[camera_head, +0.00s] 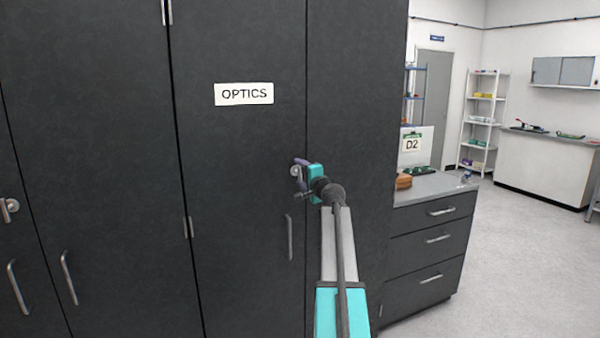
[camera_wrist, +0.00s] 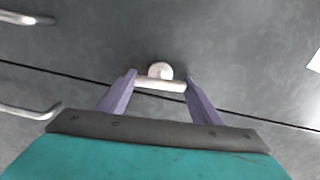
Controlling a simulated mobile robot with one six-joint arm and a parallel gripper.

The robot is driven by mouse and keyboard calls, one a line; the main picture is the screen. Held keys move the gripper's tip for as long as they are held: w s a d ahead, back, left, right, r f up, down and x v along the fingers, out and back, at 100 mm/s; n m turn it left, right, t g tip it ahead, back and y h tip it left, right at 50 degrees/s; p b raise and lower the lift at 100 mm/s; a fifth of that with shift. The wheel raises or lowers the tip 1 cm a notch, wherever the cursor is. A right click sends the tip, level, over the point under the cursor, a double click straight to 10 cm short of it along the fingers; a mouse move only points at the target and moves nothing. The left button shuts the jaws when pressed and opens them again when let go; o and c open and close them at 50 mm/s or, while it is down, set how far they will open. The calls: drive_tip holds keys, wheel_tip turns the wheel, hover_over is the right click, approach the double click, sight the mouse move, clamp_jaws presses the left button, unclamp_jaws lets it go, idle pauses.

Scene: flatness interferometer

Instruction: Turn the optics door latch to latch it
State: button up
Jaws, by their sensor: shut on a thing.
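The optics door latch shows in the wrist view as a pale metal bar (camera_wrist: 161,84) with a round knob (camera_wrist: 160,70) beside it. The bar lies roughly along the dark door seam, close to it. My gripper (camera_wrist: 161,82) has one purple finger at each end of the bar and is shut on it. In the head view my gripper (camera_head: 302,174) is at the right edge of the OPTICS door (camera_head: 240,150), partly covering the latch (camera_head: 295,171). The white OPTICS label (camera_head: 244,94) is above and to the left.
A vertical door handle (camera_head: 289,237) is below the latch. Another latch (camera_head: 9,206) and more handles (camera_head: 68,278) are at the left. A drawer unit (camera_head: 428,240) stands to the right of the cabinet. Open floor (camera_head: 510,270) lies farther right.

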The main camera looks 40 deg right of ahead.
drive_tip(key=shift+m, duration=0.4)
drive_tip(key=o, duration=1.1)
drive_tip(key=shift+c, duration=0.2)
drive_tip(key=shift+s, duration=0.1)
drive_tip(key=b+v, duration=0.1)
drive_tip(key=v, duration=1.2)
drive_tip(key=shift+s+a+b, duration=0.2)
drive_tip(key=shift+s+b, duration=0.1)
drive_tip(key=shift+f, duration=0.1)
